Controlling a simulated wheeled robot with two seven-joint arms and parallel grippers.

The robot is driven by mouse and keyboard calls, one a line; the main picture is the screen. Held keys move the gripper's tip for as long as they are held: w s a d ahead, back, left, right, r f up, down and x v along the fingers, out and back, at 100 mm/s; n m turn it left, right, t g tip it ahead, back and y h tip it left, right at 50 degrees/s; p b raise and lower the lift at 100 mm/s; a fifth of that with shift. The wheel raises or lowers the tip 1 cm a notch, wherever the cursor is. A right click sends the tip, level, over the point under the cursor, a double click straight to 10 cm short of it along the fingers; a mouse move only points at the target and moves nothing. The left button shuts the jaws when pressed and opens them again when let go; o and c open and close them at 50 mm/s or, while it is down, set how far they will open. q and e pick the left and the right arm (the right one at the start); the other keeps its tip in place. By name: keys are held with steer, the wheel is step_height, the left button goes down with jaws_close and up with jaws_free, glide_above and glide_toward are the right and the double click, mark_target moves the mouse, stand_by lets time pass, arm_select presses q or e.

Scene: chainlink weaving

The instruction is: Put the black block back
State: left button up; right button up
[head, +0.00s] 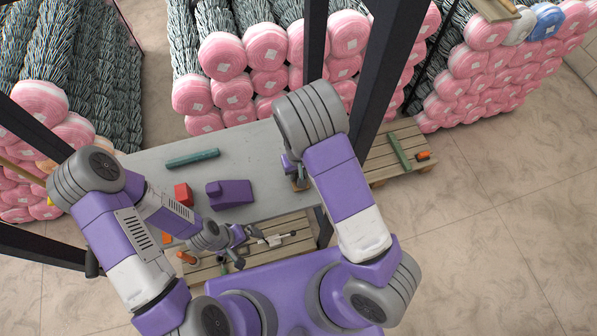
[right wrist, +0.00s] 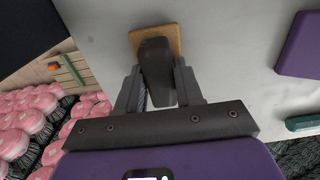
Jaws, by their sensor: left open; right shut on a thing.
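The black block (right wrist: 155,62) is between the fingers of my right gripper (right wrist: 158,82), which is shut on it. The block's far end is over a tan square piece (right wrist: 174,34) on the grey table; I cannot tell whether they touch. In the head view my right gripper (head: 296,176) is at the table's right end, and my arm mostly hides the block there. My left gripper (head: 247,247) is open and empty near the table's front edge, above a wooden pallet.
On the grey table (head: 250,150) lie a teal bar (head: 193,159), a red block (head: 183,194) and a purple block (head: 230,194). A pallet at right holds a green bar (head: 400,152) and an orange item (head: 423,156). Dark posts stand nearby. Pink rolls are stacked behind.

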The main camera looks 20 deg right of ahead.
mark_target(298, 175)
steer(key=shift+f, duration=0.15)
steer(key=o, duration=1)
steer(key=shift+o, duration=0.2)
steer(key=r, duration=0.7)
steer(key=shift+s+a+r, duration=0.25)
steer(key=shift+s, duration=0.05)
